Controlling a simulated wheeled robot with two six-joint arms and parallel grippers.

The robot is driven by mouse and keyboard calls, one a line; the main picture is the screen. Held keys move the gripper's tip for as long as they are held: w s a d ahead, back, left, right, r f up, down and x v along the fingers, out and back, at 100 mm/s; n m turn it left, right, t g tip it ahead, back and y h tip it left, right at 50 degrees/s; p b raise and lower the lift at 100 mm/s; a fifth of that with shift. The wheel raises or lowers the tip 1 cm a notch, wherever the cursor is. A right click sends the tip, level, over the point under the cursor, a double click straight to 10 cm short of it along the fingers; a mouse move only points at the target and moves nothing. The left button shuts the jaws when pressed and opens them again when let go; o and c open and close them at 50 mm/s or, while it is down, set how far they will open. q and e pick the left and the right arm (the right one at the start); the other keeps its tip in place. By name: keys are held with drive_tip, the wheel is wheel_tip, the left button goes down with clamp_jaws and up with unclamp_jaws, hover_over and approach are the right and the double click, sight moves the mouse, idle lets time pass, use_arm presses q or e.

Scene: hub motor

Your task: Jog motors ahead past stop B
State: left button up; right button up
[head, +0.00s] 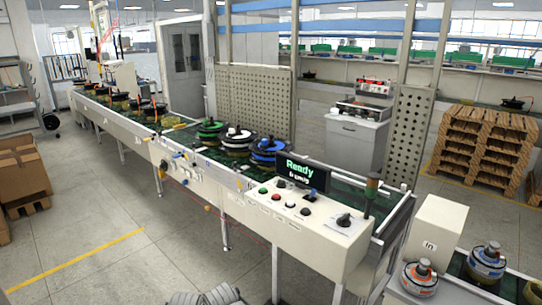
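Three hub motors sit in a row on the green conveyor belt (190,137): one with a green ring (210,131), one white and black (238,140), one blue and black (267,152) nearest the display. Several darker motors (135,104) on yellowish bases stand farther up the line at left. The control box (270,215) carries a green button (263,191), a red button (282,195), other small controls and a black knob (344,220). Its display (303,172) reads "Ready" above a smaller line I cannot read surely. I cannot identify stop B.
A white box (436,230) and motors with orange (419,278) and blue rings (486,262) are at lower right. Wooden pallets (485,148) stand at back right, cartons (22,170) at left. Floor before the conveyor is mostly clear.

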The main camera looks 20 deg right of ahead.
clamp_jaws()
idle(1.4)
